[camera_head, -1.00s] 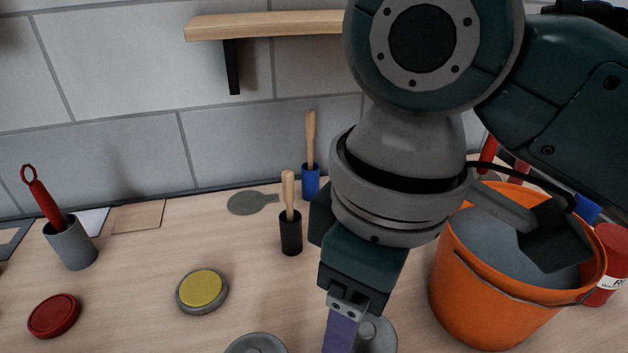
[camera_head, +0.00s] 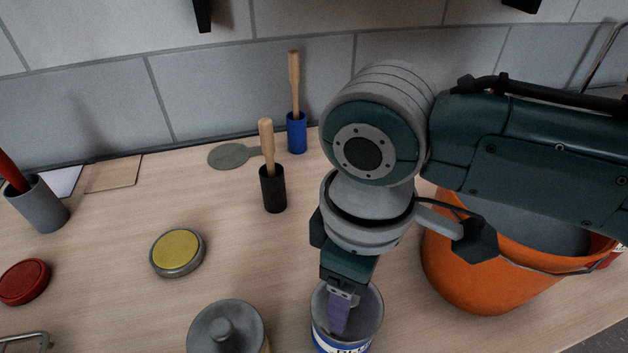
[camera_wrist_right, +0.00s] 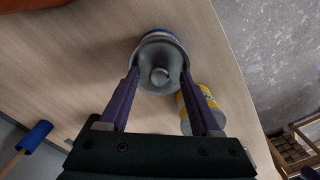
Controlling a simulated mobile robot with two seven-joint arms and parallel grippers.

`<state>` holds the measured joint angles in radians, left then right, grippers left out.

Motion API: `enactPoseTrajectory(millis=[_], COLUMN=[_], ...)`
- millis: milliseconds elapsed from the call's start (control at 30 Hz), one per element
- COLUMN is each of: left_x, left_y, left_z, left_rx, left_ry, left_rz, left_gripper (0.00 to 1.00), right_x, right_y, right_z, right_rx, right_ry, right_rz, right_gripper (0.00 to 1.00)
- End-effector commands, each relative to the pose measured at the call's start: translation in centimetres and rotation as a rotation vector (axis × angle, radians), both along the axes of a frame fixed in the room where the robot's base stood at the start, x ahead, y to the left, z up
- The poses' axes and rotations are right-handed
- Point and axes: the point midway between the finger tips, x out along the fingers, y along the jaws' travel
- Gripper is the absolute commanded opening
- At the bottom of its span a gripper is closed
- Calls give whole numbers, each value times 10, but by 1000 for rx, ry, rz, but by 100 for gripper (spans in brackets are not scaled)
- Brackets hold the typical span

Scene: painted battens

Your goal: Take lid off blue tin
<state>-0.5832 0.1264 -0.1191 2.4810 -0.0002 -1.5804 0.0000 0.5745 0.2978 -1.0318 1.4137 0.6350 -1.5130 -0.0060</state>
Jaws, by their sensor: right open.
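The blue tin (camera_head: 343,342) stands on the bench at the lower middle in the head view, with a white and blue label. Its grey round lid (camera_head: 366,306) is on top; the right wrist view shows the lid (camera_wrist_right: 148,78) with a central knob (camera_wrist_right: 160,75). My right gripper (camera_wrist_right: 159,80) is open above the lid, its purple fingers on either side of the knob, near the rim. I cannot tell if they touch the lid. In the head view a purple finger of the right gripper (camera_head: 340,318) hides part of the lid. My left gripper is not in view.
A yellow-labelled tin with a grey knobbed lid (camera_head: 225,325) stands close left of the blue tin. An orange bucket (camera_head: 470,270) stands to the right.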

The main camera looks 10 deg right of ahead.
Motion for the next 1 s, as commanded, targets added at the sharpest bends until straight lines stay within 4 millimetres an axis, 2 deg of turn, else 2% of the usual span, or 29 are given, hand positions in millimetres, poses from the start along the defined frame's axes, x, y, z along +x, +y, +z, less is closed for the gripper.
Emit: enactPoseTrajectory(millis=[233,800,1000], left_x=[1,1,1], left_y=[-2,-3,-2], left_z=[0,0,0], left_rx=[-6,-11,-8], left_ry=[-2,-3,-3], left_rz=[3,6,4], left_gripper=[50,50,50], right_x=[0,0,0], right_y=[0,0,0], right_z=[-1,-1,-1], right_rx=[1,1,1], right_ry=[-1,-1,-1], right_rz=[0,0,0], right_gripper=[62,0,0])
